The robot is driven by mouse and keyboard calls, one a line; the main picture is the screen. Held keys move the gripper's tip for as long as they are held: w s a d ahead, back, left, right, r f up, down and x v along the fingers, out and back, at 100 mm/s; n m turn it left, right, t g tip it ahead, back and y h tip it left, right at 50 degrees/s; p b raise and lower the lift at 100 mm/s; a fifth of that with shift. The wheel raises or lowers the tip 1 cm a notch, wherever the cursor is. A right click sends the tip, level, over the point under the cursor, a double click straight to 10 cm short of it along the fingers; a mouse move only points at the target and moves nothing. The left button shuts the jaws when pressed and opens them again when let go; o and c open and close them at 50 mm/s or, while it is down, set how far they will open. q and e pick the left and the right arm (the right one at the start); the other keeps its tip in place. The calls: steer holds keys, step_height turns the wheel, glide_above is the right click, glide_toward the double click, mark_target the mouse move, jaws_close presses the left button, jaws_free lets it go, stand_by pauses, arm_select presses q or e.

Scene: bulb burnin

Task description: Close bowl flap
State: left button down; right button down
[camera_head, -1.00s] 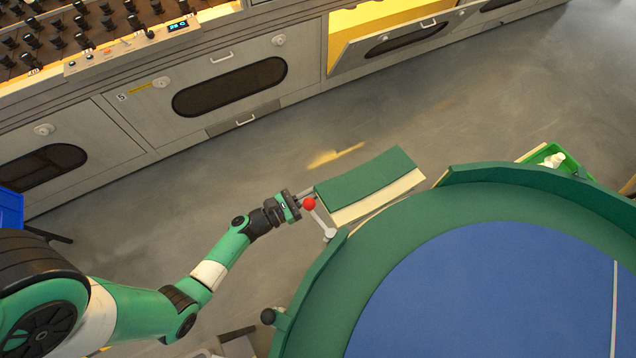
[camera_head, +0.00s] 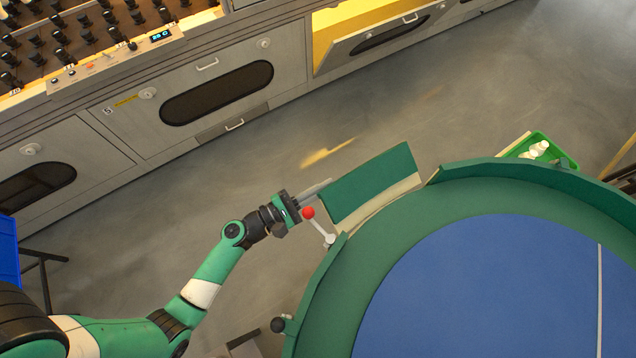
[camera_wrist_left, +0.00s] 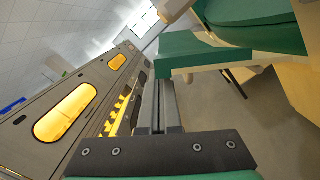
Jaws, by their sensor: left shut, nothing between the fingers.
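The bowl (camera_head: 352,283) is a large round table with a green rim and a blue middle, at the right of the head view. The bowl flap (camera_head: 370,183) is a green panel with a cream edge at a gap in the far left of the rim. It stands tilted outward. My left gripper (camera_head: 325,185) is shut and empty, with its fingertips at the flap's outer left end. In the left wrist view the shut fingers (camera_wrist_left: 158,110) reach up to the green flap (camera_wrist_left: 190,52); contact is hard to tell. My right gripper is out of view.
A lever with a red knob (camera_head: 308,213) stands on the rim right beside my left gripper. A green tray (camera_head: 552,150) with white bulbs is behind the bowl. Grey cabinets (camera_head: 180,100) line the back, one with an open door (camera_head: 385,38). The floor between is clear.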

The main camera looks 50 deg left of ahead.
mark_target(320, 196)
arm_select(q)
steer(key=shift+s+d+r+m+p, duration=0.1)
steer(key=shift+d+r+m+p, duration=0.05)
steer(key=shift+d+r+m, duration=0.6)
steer(key=shift+s+d+r+m+p, duration=0.15)
steer(key=shift+d+r+m, duration=0.3)
steer(key=shift+m, duration=0.5)
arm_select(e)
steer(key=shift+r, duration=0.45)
arm_select(q)
steer(key=shift+a, duration=0.1)
